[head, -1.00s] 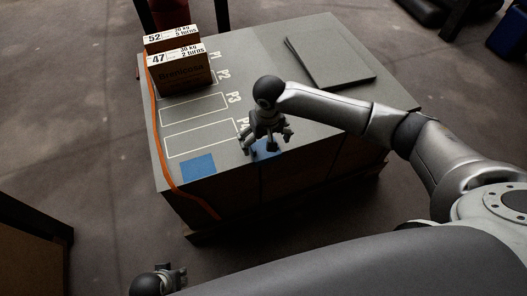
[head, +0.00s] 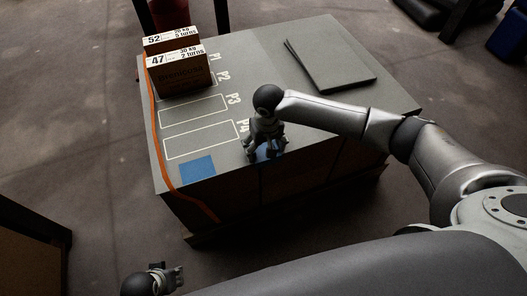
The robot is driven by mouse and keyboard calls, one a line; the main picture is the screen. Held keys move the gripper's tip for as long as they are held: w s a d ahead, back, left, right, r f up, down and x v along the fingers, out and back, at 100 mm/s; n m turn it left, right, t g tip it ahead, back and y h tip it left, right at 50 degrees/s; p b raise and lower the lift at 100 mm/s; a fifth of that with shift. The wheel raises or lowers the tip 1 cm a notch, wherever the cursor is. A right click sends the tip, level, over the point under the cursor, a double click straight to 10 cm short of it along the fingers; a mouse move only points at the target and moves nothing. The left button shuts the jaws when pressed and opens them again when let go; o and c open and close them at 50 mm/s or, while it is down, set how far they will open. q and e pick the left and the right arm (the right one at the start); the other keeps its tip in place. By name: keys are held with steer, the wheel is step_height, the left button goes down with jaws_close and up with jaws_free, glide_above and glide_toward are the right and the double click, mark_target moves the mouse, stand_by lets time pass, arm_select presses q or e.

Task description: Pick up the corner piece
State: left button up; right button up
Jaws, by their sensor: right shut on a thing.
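My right gripper (head: 265,158) points down at the front edge of the pallet load's grey top, right of the P4 outline. Its fingers are shut on a small dark piece, taken to be the corner piece, which they mostly hide. A bit of blue shows between and beside the fingers there; I cannot tell whether it belongs to the piece or to the surface. I cannot tell whether the piece is clear of the top. My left gripper (head: 172,275) is low at the bottom left, away from the load, with its small fingers apart and nothing seen between them.
Two brown boxes (head: 181,77) labelled 52 and 47 stand at the back left of the grey top (head: 262,60). An orange strap (head: 158,140) runs down its left side. A blue square (head: 197,167) lies at the front left. Dark flat sheets (head: 329,64) lie at the back right.

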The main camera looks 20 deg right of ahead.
mark_target(263, 149)
steer(key=shift+r, duration=0.1)
steer(key=shift+r, duration=0.4)
step_height(263, 149, up, 2)
steer(key=shift+r+p, duration=0.25)
steer(key=shift+p, duration=0.45)
arm_select(q)
steer(key=s+f+p, duration=0.1)
steer(key=s+f, duration=0.2)
steer(key=f, duration=0.4)
steer(key=shift+a+f+g, duration=0.2)
steer(key=shift+f+g, duration=0.1)
steer(key=shift+f, duration=0.05)
arm_select(e)
steer(key=w+a+r, duration=0.9)
steer(key=w, duration=0.1)
steer(key=shift+w+r, duration=0.25)
steer(key=shift+w, duration=0.1)
